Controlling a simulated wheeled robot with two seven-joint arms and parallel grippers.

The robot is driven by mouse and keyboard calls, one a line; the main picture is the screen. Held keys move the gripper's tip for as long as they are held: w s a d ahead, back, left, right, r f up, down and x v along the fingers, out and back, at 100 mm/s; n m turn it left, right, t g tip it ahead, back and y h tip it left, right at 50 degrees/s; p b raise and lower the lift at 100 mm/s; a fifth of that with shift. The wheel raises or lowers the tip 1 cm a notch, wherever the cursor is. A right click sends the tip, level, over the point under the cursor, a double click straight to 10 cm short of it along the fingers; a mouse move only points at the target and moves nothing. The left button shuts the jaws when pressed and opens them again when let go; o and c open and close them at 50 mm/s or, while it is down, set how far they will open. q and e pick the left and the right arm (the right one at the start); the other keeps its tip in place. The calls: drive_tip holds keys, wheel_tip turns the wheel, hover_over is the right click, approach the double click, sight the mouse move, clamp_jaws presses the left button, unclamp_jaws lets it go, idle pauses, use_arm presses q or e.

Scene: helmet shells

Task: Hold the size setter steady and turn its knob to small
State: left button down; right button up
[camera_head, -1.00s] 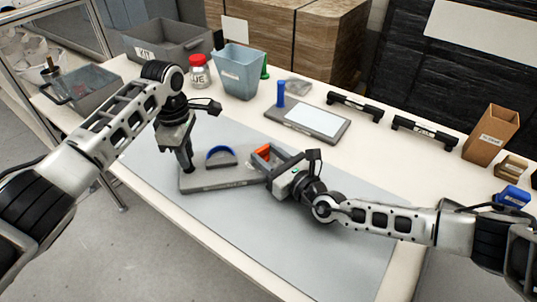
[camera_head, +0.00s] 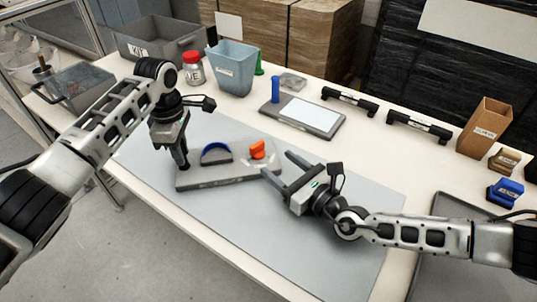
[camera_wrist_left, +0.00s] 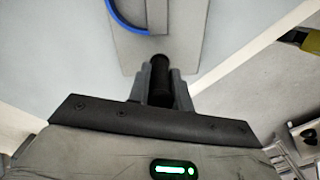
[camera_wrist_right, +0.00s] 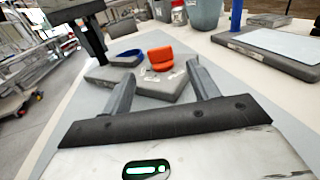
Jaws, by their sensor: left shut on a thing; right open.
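The size setter (camera_head: 235,176) is a grey slab on the grey mat, with a blue arc (camera_head: 215,149) and an orange knob (camera_head: 257,150) on top. My left gripper (camera_head: 182,165) is shut on a black upright post (camera_wrist_left: 160,75) at the slab's left end. My right gripper (camera_head: 276,163) is open and empty, just right of the slab, pointing towards it. In the right wrist view the orange knob (camera_wrist_right: 160,58) stands clear beyond and between the fingers. The knob's size markings are not readable.
A tablet-like board (camera_head: 304,115) with a blue post lies behind. A blue bin (camera_head: 231,70), a red-lidded jar (camera_head: 193,68) and a grey KIT crate (camera_head: 160,40) stand at the back left. A brown box (camera_head: 484,128) stands at right. The mat's front (camera_head: 290,235) is clear.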

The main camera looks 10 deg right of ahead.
drive_tip(key=v, duration=0.5)
drive_tip(key=shift+s+d, duration=0.1)
drive_tip(key=shift+s, duration=0.1)
use_arm(q)
drive_tip(key=c, duration=1.2)
unclamp_jaws()
